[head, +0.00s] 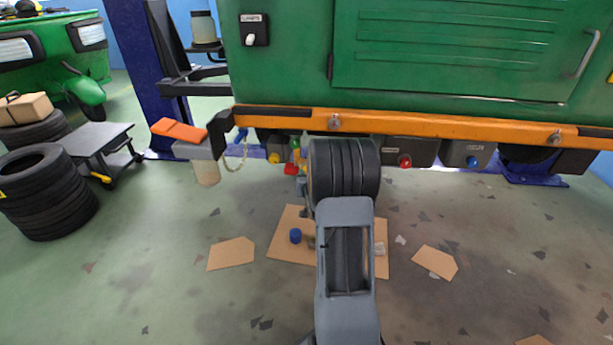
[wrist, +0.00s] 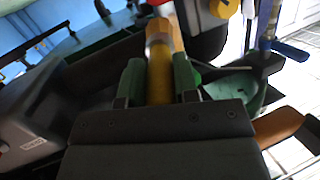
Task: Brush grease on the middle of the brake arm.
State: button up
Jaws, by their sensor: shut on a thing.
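My gripper (wrist: 158,85) shows in the wrist view with green fingers shut on a thick yellow handle (wrist: 160,60), likely the brush's. The handle points away under the vehicle; its far end is brownish and I cannot make out bristles. In the head view my own arm hides the gripper beneath the orange bumper (head: 430,125) of the green rickshaw (head: 290,60). Dark bars and panels lie around the handle in the wrist view. I cannot tell which part is the brake arm, nor see any grease on it.
A grey box with a red knob (head: 405,161) and one with a blue knob (head: 472,161) hang under the bumper. A blue valve handle (wrist: 290,50) is at the right in the wrist view. Cardboard (head: 232,254) lies on the floor. Stacked tyres (head: 45,195) stand left.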

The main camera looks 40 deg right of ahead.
jog(key=shift+s+a+b, duration=0.55)
jog(key=shift+s+a, duration=1.45)
jog(key=shift+s, duration=0.05)
jog(key=shift+s+a+b, duration=0.45)
jog(key=shift+s+a, duration=0.6)
jog(key=shift+s, duration=0.05)
